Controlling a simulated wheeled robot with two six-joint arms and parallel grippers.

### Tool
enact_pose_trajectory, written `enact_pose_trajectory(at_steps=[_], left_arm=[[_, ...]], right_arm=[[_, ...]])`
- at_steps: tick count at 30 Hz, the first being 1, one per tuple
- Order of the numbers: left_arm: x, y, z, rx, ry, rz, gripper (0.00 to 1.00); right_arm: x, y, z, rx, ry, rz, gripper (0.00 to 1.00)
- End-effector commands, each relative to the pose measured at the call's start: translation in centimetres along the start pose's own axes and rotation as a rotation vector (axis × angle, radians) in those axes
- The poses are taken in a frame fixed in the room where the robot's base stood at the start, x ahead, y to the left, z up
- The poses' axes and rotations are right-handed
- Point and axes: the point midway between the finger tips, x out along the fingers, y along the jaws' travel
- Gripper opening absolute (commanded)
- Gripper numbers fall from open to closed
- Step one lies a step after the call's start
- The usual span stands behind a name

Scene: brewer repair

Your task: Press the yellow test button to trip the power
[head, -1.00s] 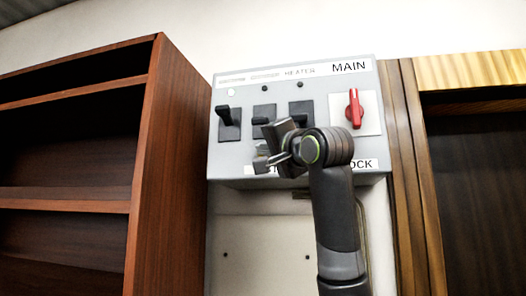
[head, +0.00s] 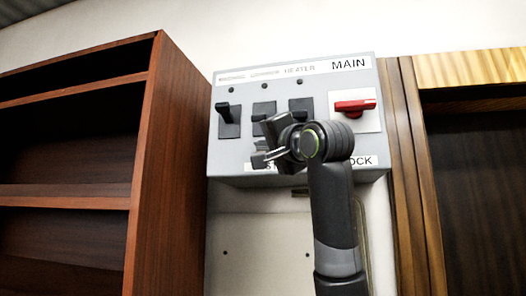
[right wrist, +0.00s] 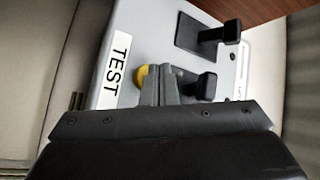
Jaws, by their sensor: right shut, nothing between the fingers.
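The grey switch panel (head: 232,150) hangs on the wall, with a red MAIN handle (head: 354,107) lying horizontal. The yellow test button (right wrist: 142,77) shows in the right wrist view next to the TEST label (right wrist: 115,70), partly covered by my gripper fingers. My right gripper (head: 266,156) is shut and empty at the lower part of the panel. Its fingertips (right wrist: 160,82) also show in the right wrist view, at the button and seemingly against it. In the head view the button is hidden behind the gripper. My left gripper is out of view.
Black lever switches (head: 228,120) stick out of the panel above my right gripper. A brown wooden shelf unit (head: 165,170) stands close on the left, and a wooden frame (head: 408,170) is on the right. The wall below the panel is mostly clear.

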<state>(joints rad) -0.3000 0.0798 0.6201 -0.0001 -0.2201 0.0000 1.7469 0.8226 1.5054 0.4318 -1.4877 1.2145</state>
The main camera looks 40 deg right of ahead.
Motion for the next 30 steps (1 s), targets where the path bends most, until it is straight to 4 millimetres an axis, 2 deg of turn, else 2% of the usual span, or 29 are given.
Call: enact_pose_trajectory(at_steps=[11, 24, 30], left_arm=[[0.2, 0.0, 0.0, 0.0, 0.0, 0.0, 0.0], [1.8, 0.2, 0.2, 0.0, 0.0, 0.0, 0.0], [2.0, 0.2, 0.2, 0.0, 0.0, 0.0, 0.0]], right_arm=[[-0.3, -0.2, 0.2, 0.0, 0.0, -0.002, 0.0], [-3.2, -2.2, 2.4, 0.0, -0.001, -0.004, 0.0], [-3.7, -2.7, 2.7, 0.0, 0.0, -0.002, 0.0]])
